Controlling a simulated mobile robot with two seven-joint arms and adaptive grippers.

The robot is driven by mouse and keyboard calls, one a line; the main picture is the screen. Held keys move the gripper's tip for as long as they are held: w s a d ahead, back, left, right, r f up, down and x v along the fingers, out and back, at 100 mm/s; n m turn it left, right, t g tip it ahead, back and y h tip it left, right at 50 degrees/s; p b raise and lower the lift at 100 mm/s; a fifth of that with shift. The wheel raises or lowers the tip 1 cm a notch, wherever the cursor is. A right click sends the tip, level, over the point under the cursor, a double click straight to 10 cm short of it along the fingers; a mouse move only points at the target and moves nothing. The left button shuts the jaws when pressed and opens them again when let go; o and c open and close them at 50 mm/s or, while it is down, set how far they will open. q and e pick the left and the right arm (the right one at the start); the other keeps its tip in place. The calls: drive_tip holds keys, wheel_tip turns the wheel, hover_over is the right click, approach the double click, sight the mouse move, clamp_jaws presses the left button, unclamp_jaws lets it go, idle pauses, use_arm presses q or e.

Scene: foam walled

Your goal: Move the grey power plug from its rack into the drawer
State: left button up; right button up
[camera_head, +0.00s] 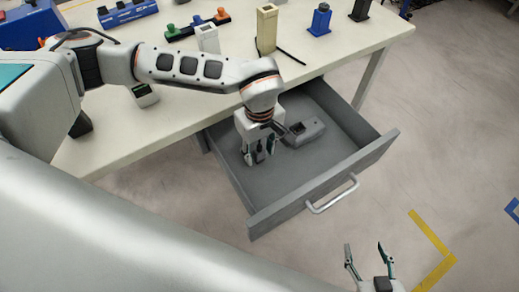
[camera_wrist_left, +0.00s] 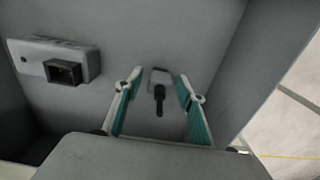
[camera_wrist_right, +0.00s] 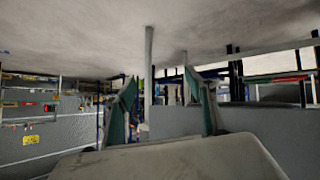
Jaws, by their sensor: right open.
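The drawer (camera_head: 325,178) under the table is pulled open. My left gripper (camera_head: 260,160) reaches down into it. In the left wrist view, the grey power plug (camera_wrist_left: 159,76) with its black cable end lies on the drawer floor. It sits between the fingers of my left gripper (camera_wrist_left: 158,90), which are open with gaps on both sides. In the head view the gripper mostly hides the plug. My right gripper (camera_head: 367,258) is open and empty, off to the right and apart from the drawer; its fingers also show in the right wrist view (camera_wrist_right: 162,100).
A grey box with a dark socket (camera_head: 306,132) lies in the drawer beside my left gripper; it also shows in the left wrist view (camera_wrist_left: 38,58). The table (camera_head: 120,125) carries a white block, a beige holder (camera_head: 266,30), blue pieces and a coloured-knob rack (camera_head: 198,27).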

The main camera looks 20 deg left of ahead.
use_arm(q)
wheel_tip(320, 180, up, 5)
drive_tip(key=shift+w+f+p, duration=0.15)
drive_tip(key=shift+p, duration=0.4)
wheel_tip(320, 180, up, 7)
drive_tip(key=shift+p, duration=0.6)
drive_tip(key=shift+r, duration=0.3)
use_arm(e)
drive_tip(key=shift+s+d, duration=0.45)
drive_tip(key=shift+s, duration=0.05)
drive_tip(key=shift+w, duration=0.1)
